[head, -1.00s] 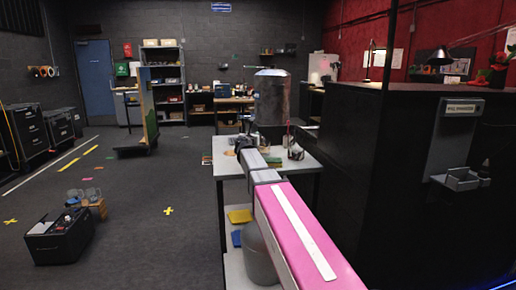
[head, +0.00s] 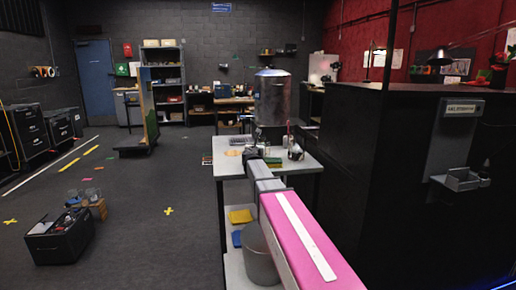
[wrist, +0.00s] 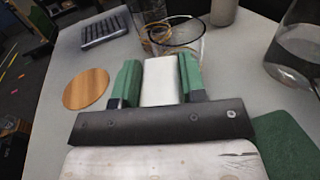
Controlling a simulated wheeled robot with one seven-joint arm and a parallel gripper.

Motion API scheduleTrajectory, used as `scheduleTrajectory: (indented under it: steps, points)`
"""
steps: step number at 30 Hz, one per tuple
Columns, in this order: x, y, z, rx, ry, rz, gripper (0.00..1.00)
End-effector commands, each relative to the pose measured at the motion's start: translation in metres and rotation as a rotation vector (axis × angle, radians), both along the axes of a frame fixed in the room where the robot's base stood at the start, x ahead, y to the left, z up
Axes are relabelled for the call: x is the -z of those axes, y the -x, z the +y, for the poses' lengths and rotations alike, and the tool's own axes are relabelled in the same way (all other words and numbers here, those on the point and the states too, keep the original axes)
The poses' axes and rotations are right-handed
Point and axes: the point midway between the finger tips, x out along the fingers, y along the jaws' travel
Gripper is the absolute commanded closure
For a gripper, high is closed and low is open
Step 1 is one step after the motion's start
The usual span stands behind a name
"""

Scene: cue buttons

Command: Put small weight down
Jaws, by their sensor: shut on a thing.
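My gripper (wrist: 157,84) is in the wrist view, its two green fingers shut on a plain whitish block. I take this block to be the small weight (wrist: 159,82). It lies between the fingers above the grey table (wrist: 224,87). Whether its underside touches the tabletop I cannot tell. In the head view my pink and grey arm reaches over the near part of the table (head: 228,168), and the block cannot be made out there.
A round wooden disc (wrist: 86,89) and a grey keyboard (wrist: 103,31) lie to the left. A glass jar with cables (wrist: 160,38) stands behind the block. A large glass vessel (wrist: 303,45) and a green mat (wrist: 290,143) are to the right.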

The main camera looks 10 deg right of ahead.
Motion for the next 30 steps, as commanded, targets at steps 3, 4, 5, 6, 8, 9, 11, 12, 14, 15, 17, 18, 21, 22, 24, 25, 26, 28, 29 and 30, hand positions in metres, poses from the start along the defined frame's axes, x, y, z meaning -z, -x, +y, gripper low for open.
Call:
scheduleTrajectory:
  steps: [3, 4, 5, 6, 8, 9, 11, 12, 14, 15, 17, 18, 21, 22, 24, 25, 26, 28, 29, 30]
  points:
    - [-0.001, 0.000, 0.000, 0.000, 0.001, -0.001, 1.00]
    - [0.000, 0.000, 0.000, 0.000, 0.001, -0.001, 1.00]
    - [0.001, 0.000, 0.000, 0.000, 0.001, -0.001, 1.00]
    - [0.002, 0.000, 0.000, 0.000, 0.002, 0.000, 1.00]
    - [0.002, 0.000, 0.000, 0.000, 0.000, 0.000, 0.42]
    - [0.002, 0.000, 0.000, 0.000, 0.000, 0.000, 0.36]
    - [0.002, 0.000, 0.000, 0.000, 0.000, 0.000, 0.36]
    - [0.002, 0.000, 0.000, 0.000, 0.000, 0.000, 0.36]
    - [0.002, 0.000, 0.000, 0.000, 0.000, 0.000, 0.36]
    - [0.002, 0.000, 0.000, 0.000, 0.000, 0.000, 0.36]
    - [0.002, 0.000, 0.000, 0.000, 0.000, 0.000, 0.36]
    - [0.001, 0.000, 0.000, 0.000, 0.000, 0.000, 0.36]
    - [0.000, 0.002, 0.001, 0.000, 0.000, 0.000, 0.36]
    - [0.000, 0.005, 0.002, 0.000, 0.000, 0.000, 0.36]
    - [0.000, 0.011, 0.004, -0.001, 0.000, 0.000, 0.36]
    - [0.000, 0.014, 0.006, -0.001, 0.000, 0.000, 0.36]
    - [0.000, 0.018, 0.007, -0.001, 0.000, 0.000, 0.36]
    - [0.000, 0.029, 0.011, -0.001, 0.000, 0.000, 0.36]
    - [0.000, 0.034, 0.013, 0.000, 0.000, 0.000, 0.36]
    - [0.000, 0.041, 0.015, 0.000, 0.000, 0.000, 0.36]
